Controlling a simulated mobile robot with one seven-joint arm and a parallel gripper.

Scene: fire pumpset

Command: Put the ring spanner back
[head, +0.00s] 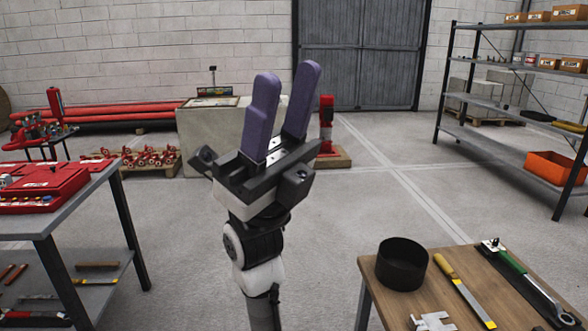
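My gripper (287,76) is raised in the middle of the head view. Its two purple fingers point up and stand apart with nothing between them. I cannot make out a ring spanner for certain. An open red tool case (47,188) lies on the grey workbench (105,180) at the left; its contents are too small to tell apart. My gripper is well clear of both the workbench and the wooden table (450,318) at the lower right.
The wooden table bears a black round container (402,262), a yellow-handled file (464,289), a green-handled tool (519,273) and a pale metal piece (433,322). A shelf rack (490,105) with an orange bin (556,168) stands at right. Open floor lies between.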

